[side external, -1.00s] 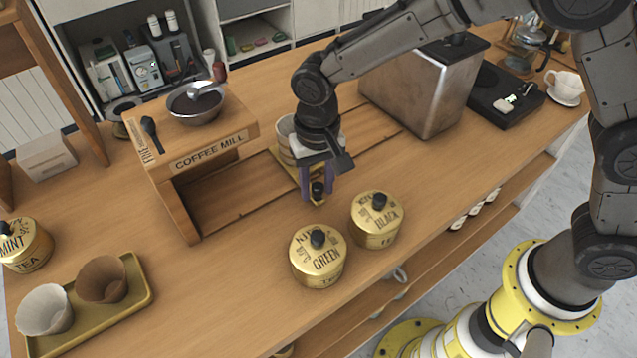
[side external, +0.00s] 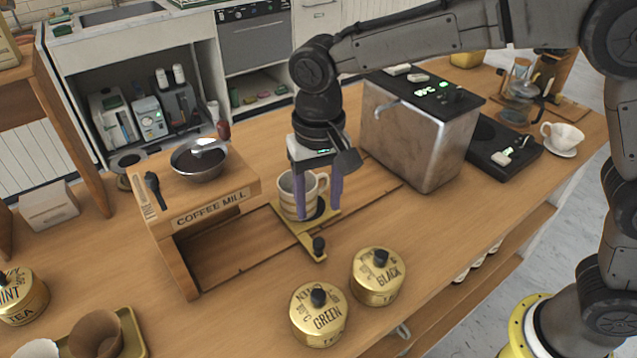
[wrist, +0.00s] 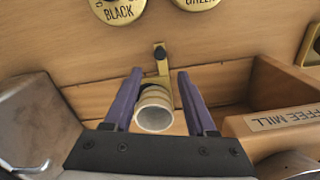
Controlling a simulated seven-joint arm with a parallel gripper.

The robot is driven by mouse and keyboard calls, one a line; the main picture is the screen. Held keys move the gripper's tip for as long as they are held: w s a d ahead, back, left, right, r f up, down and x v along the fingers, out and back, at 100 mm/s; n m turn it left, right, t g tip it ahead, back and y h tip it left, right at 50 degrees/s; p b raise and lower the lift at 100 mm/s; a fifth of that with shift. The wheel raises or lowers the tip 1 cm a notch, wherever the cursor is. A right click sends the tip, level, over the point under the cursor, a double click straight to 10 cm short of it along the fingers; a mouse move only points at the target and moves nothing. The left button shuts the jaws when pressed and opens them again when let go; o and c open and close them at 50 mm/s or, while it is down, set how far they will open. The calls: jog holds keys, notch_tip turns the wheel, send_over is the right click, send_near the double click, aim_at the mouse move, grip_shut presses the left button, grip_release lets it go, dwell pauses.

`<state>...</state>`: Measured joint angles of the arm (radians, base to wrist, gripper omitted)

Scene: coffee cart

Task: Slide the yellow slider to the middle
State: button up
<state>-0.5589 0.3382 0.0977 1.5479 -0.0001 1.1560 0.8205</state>
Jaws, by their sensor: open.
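The yellow slider (side external: 308,244) is a flat brass plate with a black knob (side external: 318,245) at its front end. It lies in a slot in the counter, right of the coffee mill. A cream banded mug (side external: 290,203) stands on its back part, handle to the right. The slider also shows in the wrist view (wrist: 162,68), with the mug (wrist: 154,108) nearer the camera. My gripper (side external: 319,211) is open, pointing down, its purple fingers at the mug and behind the knob. In the wrist view the mug shows between the fingers; contact cannot be told.
The wooden coffee mill (side external: 212,206) stands left of the slot. Green tea (side external: 318,318) and black tea (side external: 378,278) tins stand in front, close to the knob. A metal machine (side external: 420,140) stands behind right. The slot left of the slider is empty.

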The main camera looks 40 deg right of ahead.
jog(key=shift+r, duration=1.7)
jog(key=shift+d, duration=0.1)
jog(key=s+d+r+m+t, duration=0.1)
jog(key=s+d+r+t, duration=0.15)
jog(key=d+r, duration=0.4)
jog(key=s+d+r+m+t, duration=0.1)
jog(key=s+d+r, duration=0.3)
jog(key=d, duration=0.5)
jog(key=s+d+f+n+t, duration=0.1)
jog(key=s+d+f+n, duration=0.1)
jog(key=s+d+f, duration=0.2)
jog(key=s+d+f+n+t, duration=0.1)
jog(key=s+d+f+n, duration=0.2)
jog(key=s, duration=0.7)
jog(key=shift+s+d+f, duration=0.35)
jog(key=shift+d+f, duration=0.05)
jog(key=shift+f, duration=0.4)
